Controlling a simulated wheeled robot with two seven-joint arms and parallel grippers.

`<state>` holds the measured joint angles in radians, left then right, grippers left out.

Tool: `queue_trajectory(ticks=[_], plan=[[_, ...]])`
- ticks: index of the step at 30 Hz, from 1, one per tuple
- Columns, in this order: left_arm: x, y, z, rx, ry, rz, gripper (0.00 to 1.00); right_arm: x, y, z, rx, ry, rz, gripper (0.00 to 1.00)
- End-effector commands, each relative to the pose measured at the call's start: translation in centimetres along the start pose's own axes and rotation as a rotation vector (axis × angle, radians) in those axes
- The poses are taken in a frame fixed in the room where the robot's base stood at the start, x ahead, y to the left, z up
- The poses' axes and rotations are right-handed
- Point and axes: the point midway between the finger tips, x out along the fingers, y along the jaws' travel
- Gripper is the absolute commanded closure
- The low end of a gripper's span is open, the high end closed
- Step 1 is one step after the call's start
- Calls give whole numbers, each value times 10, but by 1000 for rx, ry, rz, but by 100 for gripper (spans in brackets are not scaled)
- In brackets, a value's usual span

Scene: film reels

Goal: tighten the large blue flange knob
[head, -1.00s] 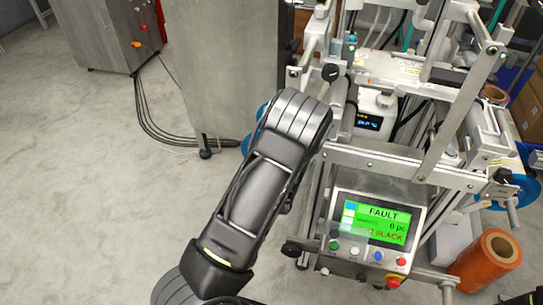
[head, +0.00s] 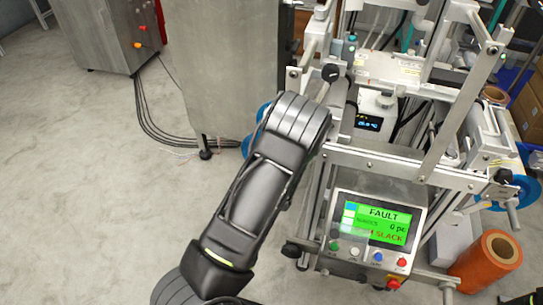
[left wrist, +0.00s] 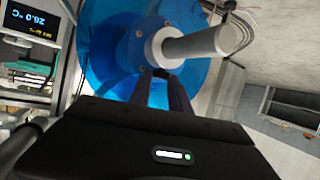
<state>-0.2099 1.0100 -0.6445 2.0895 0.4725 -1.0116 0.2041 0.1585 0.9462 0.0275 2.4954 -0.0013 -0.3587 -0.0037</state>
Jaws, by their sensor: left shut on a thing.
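The large blue flange (left wrist: 108,45) fills the upper middle of the left wrist view, with a pale grey hub and shaft (left wrist: 195,43) standing out from it. In the head view only a blue edge of it (head: 246,146) shows beside my left arm. My left gripper (left wrist: 161,77) reaches up to the hub side of the flange, its two dark fingers shut on the small dark flange knob (left wrist: 160,72). Most of the knob is hidden between the fingertips. In the head view my own arm hides the left gripper.
The machine's panel (head: 376,222) reads FAULT and SLACK. A metal frame (head: 400,165) rises close right of my left arm. A steel cabinet (head: 225,70) stands behind it, with cables on the floor. The left floor is clear.

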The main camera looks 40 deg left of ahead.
Motion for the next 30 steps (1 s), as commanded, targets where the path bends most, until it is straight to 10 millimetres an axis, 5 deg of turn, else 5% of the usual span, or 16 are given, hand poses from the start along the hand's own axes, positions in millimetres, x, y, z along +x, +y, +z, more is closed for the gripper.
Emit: queue_trajectory(ticks=[14,30], plan=[[1,-3,1,20,1,53,100,6,2,0,0,0,0,64],[5,-16,0,159,4,411,100,34,13,0,1,0,0,64]])
